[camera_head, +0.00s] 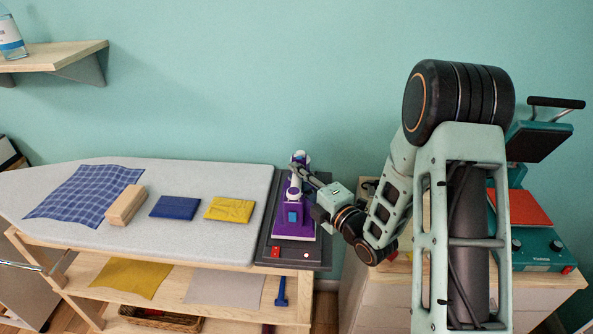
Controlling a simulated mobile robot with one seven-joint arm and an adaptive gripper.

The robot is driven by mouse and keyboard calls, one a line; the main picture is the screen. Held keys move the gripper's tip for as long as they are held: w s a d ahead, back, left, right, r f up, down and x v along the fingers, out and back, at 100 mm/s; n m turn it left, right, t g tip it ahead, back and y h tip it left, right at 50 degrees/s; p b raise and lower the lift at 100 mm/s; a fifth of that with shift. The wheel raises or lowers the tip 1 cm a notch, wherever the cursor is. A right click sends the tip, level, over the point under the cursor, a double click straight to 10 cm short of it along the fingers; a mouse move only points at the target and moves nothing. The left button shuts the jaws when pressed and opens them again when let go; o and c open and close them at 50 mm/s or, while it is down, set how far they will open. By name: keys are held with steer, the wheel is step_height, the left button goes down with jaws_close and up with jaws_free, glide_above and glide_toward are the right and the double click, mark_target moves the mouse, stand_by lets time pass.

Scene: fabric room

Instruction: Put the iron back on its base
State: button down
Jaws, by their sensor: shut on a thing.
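The purple and white iron (292,215) is at the right end of the ironing board, over a dark grey base (264,251) with a red switch on its front edge. I cannot tell whether the iron's sole touches the base. My gripper (301,178) reaches in from the right and is shut on the iron's upper part, at its white handle. My fingers and wrist hide part of the iron's right side and some of the base.
The grey ironing board (120,232) holds a blue checked cloth (80,194), a wooden block (125,205), a folded blue cloth (175,207) and a folded yellow cloth (229,210). A teal heat press (541,245) stands at the right. A wall shelf (55,55) is at the upper left.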

steer(key=shift+r, duration=0.1)
steer(key=c, duration=1.8)
jaws_free()
steer(key=shift+s, duration=0.1)
steer(key=shift+o, duration=0.2)
steer(key=b+v, duration=0.2)
steer(key=v, duration=1)
